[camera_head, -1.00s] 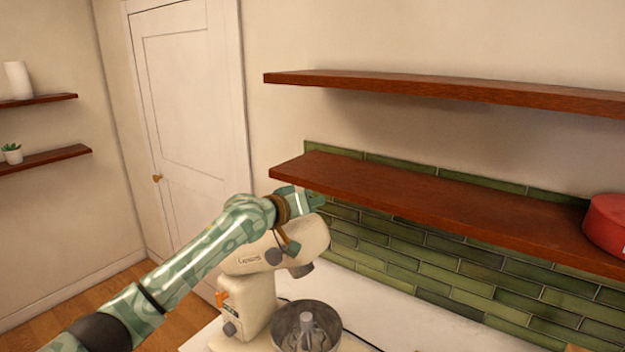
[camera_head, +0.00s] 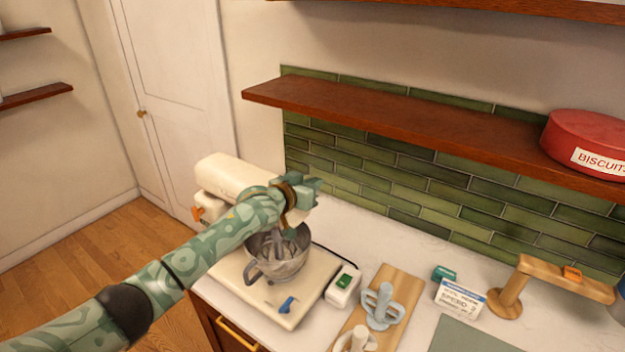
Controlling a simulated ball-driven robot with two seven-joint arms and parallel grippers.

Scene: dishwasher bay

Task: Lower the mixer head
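The cream stand mixer stands on the counter, with its head (camera_head: 232,175) roughly level above the steel bowl (camera_head: 282,262). The bowl sits on the mixer's broad cream base (camera_head: 262,294), and an attachment reaches down into it. My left gripper (camera_head: 302,192) is at the front end of the head, above the bowl. My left arm crosses in front of the mixer and hides part of the head and its side. I cannot tell whether the fingers are open or shut, or whether they touch the head. An orange lever (camera_head: 198,213) shows at the mixer's rear. My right gripper is not in view.
A wooden shelf (camera_head: 400,120) with a red biscuit tin (camera_head: 590,143) runs above the counter. Right of the mixer are a small white box with a green top (camera_head: 343,286), a wooden board with grey attachments (camera_head: 382,305), a speed card (camera_head: 460,298) and a wooden stand (camera_head: 508,300).

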